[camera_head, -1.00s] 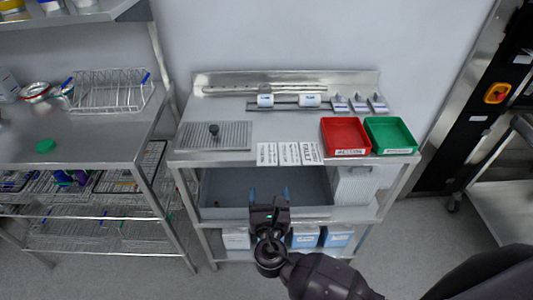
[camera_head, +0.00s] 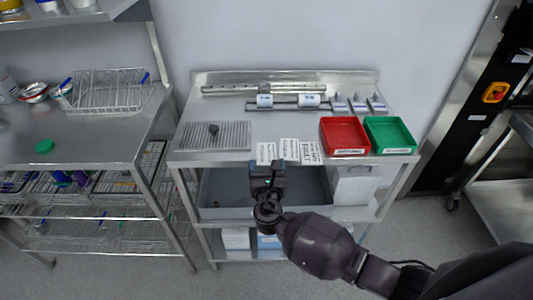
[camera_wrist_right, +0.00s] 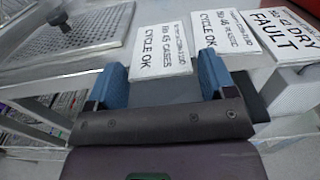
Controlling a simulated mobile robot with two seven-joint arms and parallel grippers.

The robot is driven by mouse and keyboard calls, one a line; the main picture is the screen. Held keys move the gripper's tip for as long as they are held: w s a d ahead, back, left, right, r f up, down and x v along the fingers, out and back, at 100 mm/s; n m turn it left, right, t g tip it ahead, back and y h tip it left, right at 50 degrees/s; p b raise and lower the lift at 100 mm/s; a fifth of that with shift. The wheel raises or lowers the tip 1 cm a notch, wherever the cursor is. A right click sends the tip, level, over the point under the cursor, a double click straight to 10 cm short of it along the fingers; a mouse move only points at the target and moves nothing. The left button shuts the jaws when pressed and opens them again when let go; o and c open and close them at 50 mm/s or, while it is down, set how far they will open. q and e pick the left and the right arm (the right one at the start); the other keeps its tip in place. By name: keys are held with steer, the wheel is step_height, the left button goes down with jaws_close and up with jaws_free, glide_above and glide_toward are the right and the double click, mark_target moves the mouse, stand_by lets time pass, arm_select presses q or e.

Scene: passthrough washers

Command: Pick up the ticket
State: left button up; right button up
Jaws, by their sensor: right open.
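Three white printed tickets lie side by side at the front edge of the steel table. The left ticket (camera_head: 266,152) reads "No 45 CASES, CYCLE OK" in the wrist view (camera_wrist_right: 163,48). The middle ticket (camera_head: 289,150) also reads "CYCLE OK" (camera_wrist_right: 226,32). The right ticket (camera_head: 311,153) reads "DRY FAULT" (camera_wrist_right: 286,30). My right gripper (camera_head: 266,164) is open and empty at the table's front edge, by the left ticket. In the wrist view its blue fingers (camera_wrist_right: 162,78) stand either side of that ticket's near end; contact cannot be told. My left gripper is not in view.
A red tray (camera_head: 345,152) and a green tray (camera_head: 390,152) stand right of the tickets. A ribbed drain plate with a dark knob (camera_head: 213,130) lies to the left. White rolls on a rail (camera_head: 285,105) are behind. A wire-rack bench (camera_head: 90,145) stands left.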

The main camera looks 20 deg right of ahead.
steer(key=c, duration=0.7)
steer(key=shift+o, duration=0.2)
steer(key=shift+r, duration=0.15)
